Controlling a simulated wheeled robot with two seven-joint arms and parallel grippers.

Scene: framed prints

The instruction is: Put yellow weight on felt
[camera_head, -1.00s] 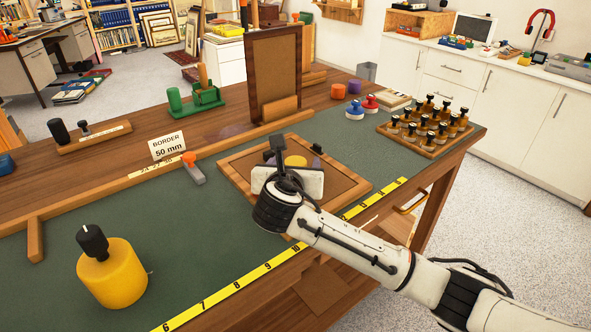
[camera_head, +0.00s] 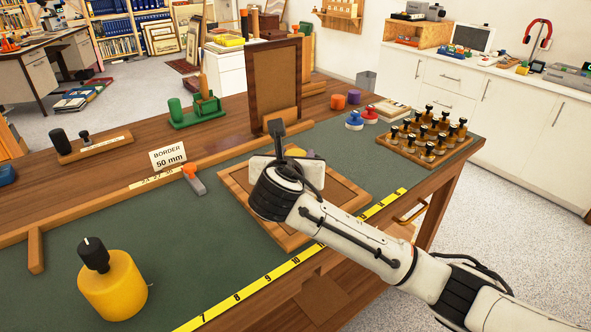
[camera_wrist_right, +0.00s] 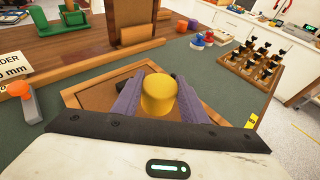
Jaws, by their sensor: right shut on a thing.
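The small yellow weight (camera_wrist_right: 159,97), a plain cylinder, is between the purple fingers of my right gripper (camera_wrist_right: 160,100), which is shut on it. In the head view the yellow weight (camera_head: 296,151) shows only as a sliver behind my right gripper (camera_head: 298,156). The weight is over the wooden frame (camera_head: 240,196) on the bench; whether it touches the frame cannot be told. The green felt (camera_head: 190,255) covers the bench's working area around that frame. My left gripper is out of view.
A large yellow cylinder with a black knob (camera_head: 112,290) stands at the front left. A brown panel (camera_head: 275,85) stands upright behind the frame. A tray of several knobbed pieces (camera_head: 430,140) is at the right. Felt left of the frame is mostly clear.

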